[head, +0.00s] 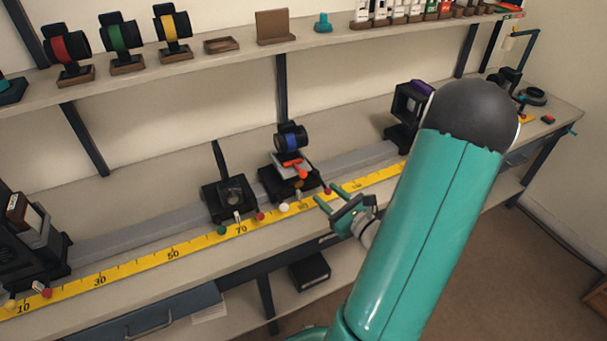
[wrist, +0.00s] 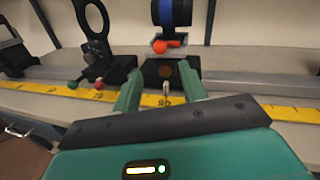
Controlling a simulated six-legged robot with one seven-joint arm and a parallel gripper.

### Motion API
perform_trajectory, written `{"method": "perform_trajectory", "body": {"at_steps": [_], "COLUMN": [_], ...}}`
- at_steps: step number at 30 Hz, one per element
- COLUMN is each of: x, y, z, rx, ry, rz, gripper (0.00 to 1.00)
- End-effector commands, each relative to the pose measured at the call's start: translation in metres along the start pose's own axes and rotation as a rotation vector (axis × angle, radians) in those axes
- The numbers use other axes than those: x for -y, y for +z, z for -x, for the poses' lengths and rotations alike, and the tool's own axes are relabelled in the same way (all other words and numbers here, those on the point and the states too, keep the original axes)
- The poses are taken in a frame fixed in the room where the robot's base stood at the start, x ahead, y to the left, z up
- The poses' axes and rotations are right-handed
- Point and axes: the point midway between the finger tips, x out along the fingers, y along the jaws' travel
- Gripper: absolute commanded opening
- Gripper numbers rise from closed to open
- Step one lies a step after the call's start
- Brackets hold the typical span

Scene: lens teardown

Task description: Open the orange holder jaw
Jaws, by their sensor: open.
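The orange holder jaw (head: 292,167) sits on a black holder (head: 275,186) on the rail, just below a blue-banded lens (head: 290,138). In the wrist view the orange jaw (wrist: 162,46) shows as a rounded knob with a bar, under the blue-banded lens (wrist: 172,12). My gripper (head: 327,192) is open and empty, to the right of and in front of the holder, apart from the orange jaw. In the wrist view my gripper (wrist: 160,82) points at the holder's front, with the orange jaw above and beyond the fingertips.
A black ring mount (head: 230,196) stands left of the holder, and another black mount (head: 404,112) stands farther right. A yellow scale (head: 170,255) runs along the bench front, with small coloured knobs near the holders. A shelf (head: 340,39) with banded lenses runs above.

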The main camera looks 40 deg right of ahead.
Motion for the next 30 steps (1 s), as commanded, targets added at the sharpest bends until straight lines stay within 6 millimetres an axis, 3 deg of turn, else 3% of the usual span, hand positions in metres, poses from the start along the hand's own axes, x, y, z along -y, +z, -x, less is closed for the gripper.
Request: {"method": "perform_trajectory", "body": {"at_steps": [9,15,20,28,30], "x": [0.001,0.002,0.002,0.002,0.002], "y": [0.0,0.0,0.0,0.0,0.0], "z": [-0.065,-0.096,-0.107,-0.108,-0.108], "rx": [0.002,0.001,0.001,0.0,0.0], "ry": [0.006,0.004,0.003,0.003,0.003], "rz": [0.001,0.002,0.001,0.002,0.002], "gripper": [0.42,0.42,0.42,0.42,0.29]}}
